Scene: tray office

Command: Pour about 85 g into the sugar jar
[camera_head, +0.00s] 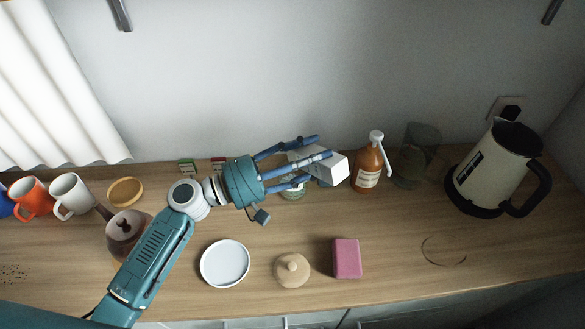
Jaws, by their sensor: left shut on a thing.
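My left gripper (314,160) is shut on a white box (330,168), held tilted above the back of the counter. A jar (292,194) with a greenish label stands below the gripper; the fingers and box hide most of it, so its opening and contents cannot be seen. I cannot tell whether anything flows from the box. A round wooden lid with a knob (291,269) lies on the counter in front of the jar. My right gripper is not in view.
An orange pump bottle (367,168) and a dark glass (416,157) stand right of the box, then a kettle (495,170). A white plate (225,264) and pink block (347,258) lie in front. A teapot (125,232) and mugs (70,195) stand left.

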